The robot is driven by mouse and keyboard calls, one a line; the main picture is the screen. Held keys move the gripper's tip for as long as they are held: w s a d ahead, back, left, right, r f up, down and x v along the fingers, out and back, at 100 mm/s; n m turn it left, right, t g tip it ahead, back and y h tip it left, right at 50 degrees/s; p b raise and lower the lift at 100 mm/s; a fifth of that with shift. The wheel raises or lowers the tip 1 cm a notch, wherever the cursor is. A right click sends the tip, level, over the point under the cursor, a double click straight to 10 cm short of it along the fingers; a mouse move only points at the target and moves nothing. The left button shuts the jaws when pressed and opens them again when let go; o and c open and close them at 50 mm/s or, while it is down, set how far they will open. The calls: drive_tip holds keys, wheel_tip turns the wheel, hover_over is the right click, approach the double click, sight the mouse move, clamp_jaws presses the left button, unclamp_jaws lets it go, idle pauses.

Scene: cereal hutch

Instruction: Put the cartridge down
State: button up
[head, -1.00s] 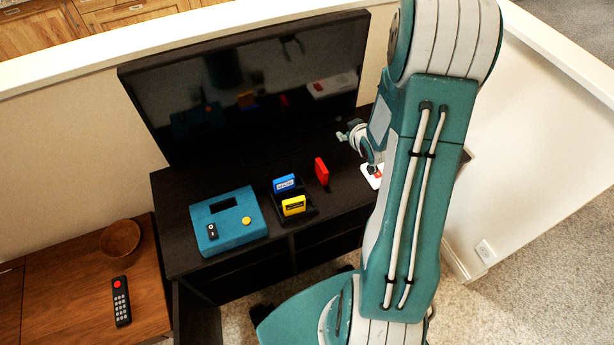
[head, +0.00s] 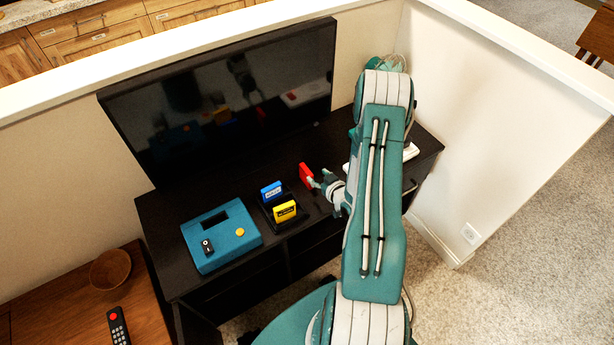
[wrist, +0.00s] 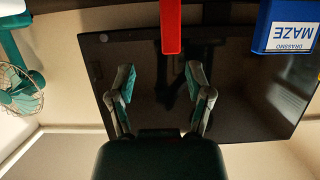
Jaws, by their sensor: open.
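A red cartridge (head: 306,173) stands upright on the dark TV cabinet (head: 160,222), right of a black holder. It also shows at the top middle of the wrist view (wrist: 171,25). My gripper (head: 317,184) is just right of the red cartridge in the head view. In the wrist view my gripper (wrist: 161,72) has its two fingers spread, with nothing held between them. The red cartridge lies beyond the fingertips there, roughly in line with the gap. A blue cartridge (head: 271,190) and a yellow cartridge (head: 285,211) stand in the black holder (head: 295,222).
A teal console (head: 222,240) sits left of the holder. A TV (head: 220,105) stands behind. A white object (head: 410,151) is partly hidden behind my arm at the cabinet's right. A wooden table at lower left bears a bowl (head: 110,269) and a remote (head: 118,325).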

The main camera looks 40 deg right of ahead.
sight(307, 172)
drive_tip(key=shift+w+f, duration=0.15)
drive_tip(key=shift+w, duration=0.25)
drive_tip(key=shift+w+a, duration=0.2)
drive_tip(key=shift+w, duration=0.05)
drive_tip(key=w, duration=0.1)
drive_tip(key=w+f, duration=0.1)
drive_tip(key=w+a, duration=0.1)
drive_tip(key=shift+w+f, duration=0.2)
drive_tip(key=shift+w, duration=0.05)
drive_tip(key=shift+w+d+f, duration=0.1)
drive_tip(key=shift+w, duration=0.25)
drive_tip(key=shift+w+d+f, duration=0.1)
drive_tip(key=shift+d, duration=0.3)
drive_tip(key=shift+a, duration=0.1)
clamp_jaws()
drive_tip(key=shift+a, duration=0.15)
